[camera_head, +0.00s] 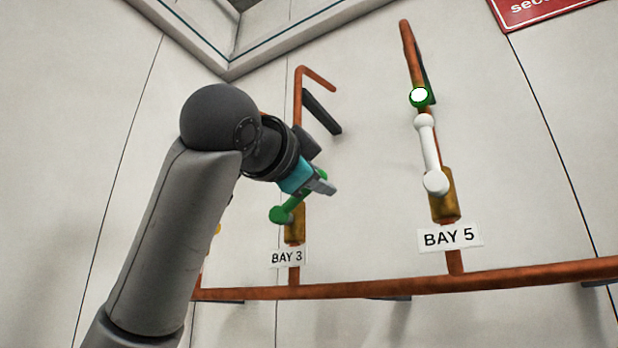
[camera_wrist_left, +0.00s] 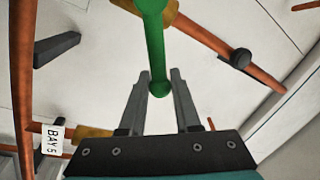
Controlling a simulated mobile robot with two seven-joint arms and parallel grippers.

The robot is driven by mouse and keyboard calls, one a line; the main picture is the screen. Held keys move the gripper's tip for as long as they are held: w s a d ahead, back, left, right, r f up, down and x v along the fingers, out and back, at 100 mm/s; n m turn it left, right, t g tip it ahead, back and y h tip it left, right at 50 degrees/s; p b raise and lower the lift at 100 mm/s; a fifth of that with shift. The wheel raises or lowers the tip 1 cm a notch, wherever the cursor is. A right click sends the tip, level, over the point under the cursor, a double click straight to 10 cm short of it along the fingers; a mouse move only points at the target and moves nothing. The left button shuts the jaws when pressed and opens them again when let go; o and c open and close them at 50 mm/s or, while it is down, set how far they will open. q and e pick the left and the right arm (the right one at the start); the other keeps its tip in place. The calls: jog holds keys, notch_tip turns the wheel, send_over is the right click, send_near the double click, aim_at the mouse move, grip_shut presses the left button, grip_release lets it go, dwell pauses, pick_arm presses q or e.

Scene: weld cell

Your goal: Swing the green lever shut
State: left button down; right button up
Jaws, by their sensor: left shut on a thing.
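The green lever (camera_head: 287,211) is on the brass valve body (camera_head: 295,226) of the BAY 3 pipe. It slants up and to the right from its pivot, and my left gripper hides part of it. My left gripper (camera_head: 325,184) is shut on the lever near its free end. In the left wrist view the lever (camera_wrist_left: 155,45) runs down from the top edge, its rounded end between the two fingers of the gripper (camera_wrist_left: 158,82). My right gripper is in neither view.
To the right, a white lever (camera_head: 430,155) stands nearly upright on the BAY 5 pipe, below a white-faced green round fitting (camera_head: 419,97). A copper pipe (camera_head: 400,286) runs along below. A dark bracket (camera_head: 322,111) sits above my gripper. A red sign (camera_head: 535,8) is at the top right.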

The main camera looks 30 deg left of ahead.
pick_arm(q)
jog(key=shift+d+f+m+h+b, duration=0.35)
jog(key=shift+f+m, duration=0.4)
jog(key=shift+m, duration=0.6)
jog(key=shift+d+f+m+h, duration=0.1)
jog(key=shift+f+m+h, duration=0.35)
jog(key=shift+f+m, duration=0.6)
jog(key=shift+d+f+m+h+b, duration=0.25)
jog(key=shift+f+m+h, duration=0.2)
jog(key=shift+m, duration=1.15)
jog(key=shift+f, duration=0.15)
jog(key=c, duration=0.8)
grip_release()
jog(key=shift+s, duration=0.1)
jog(key=b+v, duration=0.4)
jog(key=v, duration=1.1)
jog(key=shift+s+d+f+b, duration=0.1)
jog(key=shift+b, duration=0.25)
